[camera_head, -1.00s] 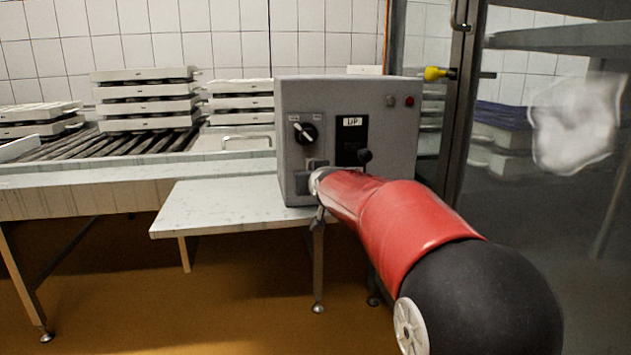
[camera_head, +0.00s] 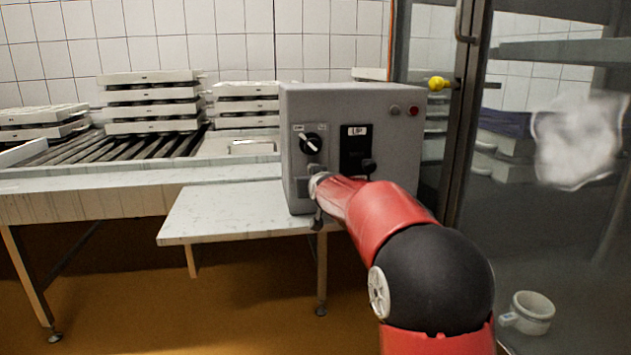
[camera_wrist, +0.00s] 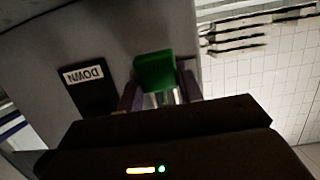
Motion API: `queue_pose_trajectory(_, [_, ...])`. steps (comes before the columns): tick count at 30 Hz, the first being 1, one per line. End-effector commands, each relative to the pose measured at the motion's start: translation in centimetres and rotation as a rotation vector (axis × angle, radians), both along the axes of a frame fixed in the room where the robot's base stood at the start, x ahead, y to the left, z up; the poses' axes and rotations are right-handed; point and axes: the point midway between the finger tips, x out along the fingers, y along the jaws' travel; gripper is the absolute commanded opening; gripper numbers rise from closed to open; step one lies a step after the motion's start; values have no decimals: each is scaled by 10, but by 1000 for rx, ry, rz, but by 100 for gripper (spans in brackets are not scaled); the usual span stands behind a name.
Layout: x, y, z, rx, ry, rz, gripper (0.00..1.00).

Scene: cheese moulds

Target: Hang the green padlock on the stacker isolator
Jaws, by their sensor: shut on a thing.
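The green padlock (camera_wrist: 155,71) shows in the wrist view between the two fingers of my gripper (camera_wrist: 160,92), which is shut on it. In the head view the padlock cannot be made out. My gripper (camera_head: 317,190) is there low at the front left of the grey control box (camera_head: 398,150), largely hidden by my red arm. A black rotary switch (camera_head: 311,144) sits on the upper left of the box's front, above my gripper. The wrist view shows the padlock close before the grey panel (camera_wrist: 105,45); whether it touches cannot be told.
A pale side table (camera_head: 225,215) supports the box. Mould stacks (camera_head: 152,94) stand on the roller conveyor (camera_head: 130,148) behind. A glass door (camera_head: 462,110) is at right.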

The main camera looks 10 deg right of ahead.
Motion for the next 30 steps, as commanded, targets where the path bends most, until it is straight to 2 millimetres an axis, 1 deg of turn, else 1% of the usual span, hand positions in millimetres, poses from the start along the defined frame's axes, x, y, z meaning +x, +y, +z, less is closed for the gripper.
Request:
queue_pose_trajectory(4, [9, 0, 1, 1, -1, 0, 9])
queue_pose_trajectory(6, [12, 0, -5, 0, -1, 0, 9])
queue_pose_trajectory(12, [19, 0, -11, 0, -1, 0, 9])
queue_pose_trajectory(30, [21, 0, -15, 0, 2, 0, 9])
